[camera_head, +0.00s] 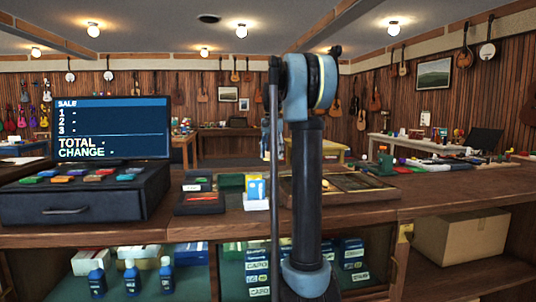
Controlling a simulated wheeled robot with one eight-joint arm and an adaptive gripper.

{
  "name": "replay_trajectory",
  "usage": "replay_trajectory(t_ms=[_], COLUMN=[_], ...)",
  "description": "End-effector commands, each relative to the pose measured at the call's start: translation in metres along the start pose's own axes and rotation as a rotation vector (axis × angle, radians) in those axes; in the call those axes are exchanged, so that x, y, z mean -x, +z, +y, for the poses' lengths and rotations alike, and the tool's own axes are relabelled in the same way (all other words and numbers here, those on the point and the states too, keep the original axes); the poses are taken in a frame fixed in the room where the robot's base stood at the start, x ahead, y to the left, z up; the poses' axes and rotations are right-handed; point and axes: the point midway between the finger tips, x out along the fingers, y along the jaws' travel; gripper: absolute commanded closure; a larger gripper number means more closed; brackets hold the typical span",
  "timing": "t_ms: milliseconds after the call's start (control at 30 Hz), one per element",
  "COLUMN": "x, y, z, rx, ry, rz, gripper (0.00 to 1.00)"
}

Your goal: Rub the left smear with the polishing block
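I cannot make out a polishing block or any smear for certain in this view. A small green item (231,181) on the wooden counter (430,190) is too small to identify. My arm stands upright in the middle of the view and hides part of the counter behind it. My gripper does not show, so I cannot see whether it holds anything.
A dark cash drawer (85,193) with a sale screen (112,128) stands on the left. A black tray (199,204), a blue-and-white box (256,189) and a wooden compartment tray (375,184) sit mid-counter. A cardboard box (460,236) and several bottles stand below.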

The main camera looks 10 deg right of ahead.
Motion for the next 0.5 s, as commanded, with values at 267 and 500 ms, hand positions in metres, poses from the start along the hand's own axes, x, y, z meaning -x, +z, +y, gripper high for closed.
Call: replay_trajectory(t_ms=[267,500], x=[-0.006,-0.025], y=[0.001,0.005], z=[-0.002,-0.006], rx=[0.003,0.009], ry=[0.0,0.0], rz=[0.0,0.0], gripper=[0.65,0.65])
